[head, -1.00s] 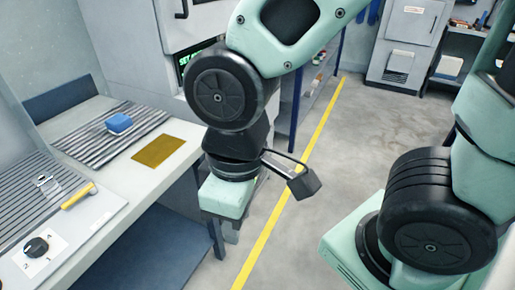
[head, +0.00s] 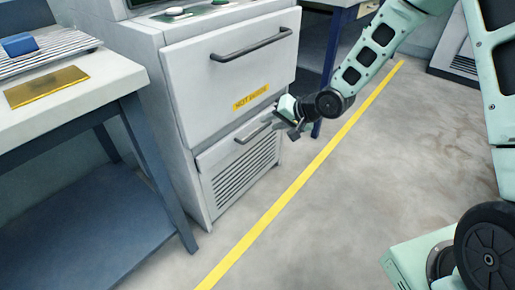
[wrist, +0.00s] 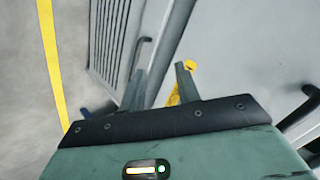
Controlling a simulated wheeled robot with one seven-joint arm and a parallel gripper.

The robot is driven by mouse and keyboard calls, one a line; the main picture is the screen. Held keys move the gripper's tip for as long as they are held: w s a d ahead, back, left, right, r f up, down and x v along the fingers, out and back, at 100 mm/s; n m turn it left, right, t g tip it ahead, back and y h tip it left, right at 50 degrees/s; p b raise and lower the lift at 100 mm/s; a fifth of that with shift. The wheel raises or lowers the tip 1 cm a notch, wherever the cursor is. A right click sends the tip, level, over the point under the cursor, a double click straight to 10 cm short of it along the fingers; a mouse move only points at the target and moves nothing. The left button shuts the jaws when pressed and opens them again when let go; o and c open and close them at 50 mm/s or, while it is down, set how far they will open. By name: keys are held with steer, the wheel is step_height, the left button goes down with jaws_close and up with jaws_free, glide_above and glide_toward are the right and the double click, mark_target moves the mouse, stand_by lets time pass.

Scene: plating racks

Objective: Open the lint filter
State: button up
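The likely lint filter is the vented lower panel (head: 240,168) of a white machine, shut flush, with a dark bar handle (head: 253,131) near its top. The panel (wrist: 110,35) and its handle (wrist: 141,55) also show in the wrist view. My gripper (head: 293,132) is just right of that handle in the head view. In the wrist view my gripper (wrist: 160,85) has its two fingers spread apart with nothing visible between them. The handle lies ahead of the left finger. Whether they touch is unclear.
A larger upper door (head: 230,75) has its own handle (head: 250,48) and a yellow label (head: 251,97). A worktable (head: 75,100) stands left. A yellow floor line (head: 300,180) runs alongside the machine, with open grey floor to the right.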

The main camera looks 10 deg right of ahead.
steer(key=w+d+f+m+t+y+b, duration=0.1)
steer(key=w+d+f+m+t+b, duration=0.2)
steer(key=f, duration=0.6)
steer(key=m+t+y+b, duration=0.2)
steer(key=m+b, duration=0.2)
steer(key=b, duration=0.2)
glide_toward(257, 131)
steer(key=b+x, duration=0.1)
steer(key=x, duration=0.2)
steer(key=b+x, duration=0.2)
steer(key=x, duration=0.1)
steer(key=f+b+x, duration=0.1)
steer(key=b+x, duration=0.1)
steer(key=x, duration=0.1)
steer(key=shift+s+d, duration=0.1)
steer(key=shift+w+a+b, duration=0.4)
steer(key=shift+w, duration=0.15)
steer(key=shift+c, duration=0.3)
jaws_close()
